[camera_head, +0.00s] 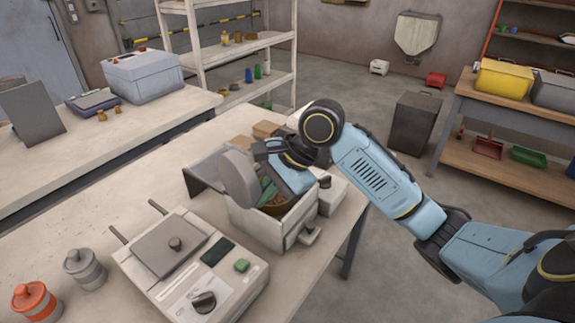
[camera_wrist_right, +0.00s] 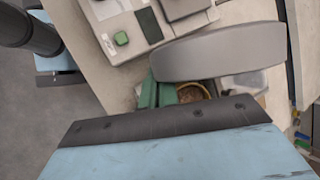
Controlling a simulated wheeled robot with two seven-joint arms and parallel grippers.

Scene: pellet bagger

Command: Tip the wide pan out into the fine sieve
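The wide pan (camera_head: 239,178) is a grey round dish, tilted steeply on its side over a light grey open box. Its grey side also shows in the right wrist view (camera_wrist_right: 220,52). My right gripper (camera_head: 270,183) is beside the pan and appears shut on it; its fingertips are hidden. Below them, a round vessel with a yellowish rim and brown contents (camera_head: 277,206), seemingly the fine sieve, sits in the box. It shows partly in the right wrist view (camera_wrist_right: 193,92). Green parts beside it are unclear. My left gripper is not in view.
The light grey box (camera_head: 258,228) stands on the bench near its right edge. A sealer-like machine (camera_head: 187,265) with a green button is in front. Orange (camera_head: 36,302) and grey (camera_head: 84,268) jars stand at left. The bench behind them is mostly clear.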

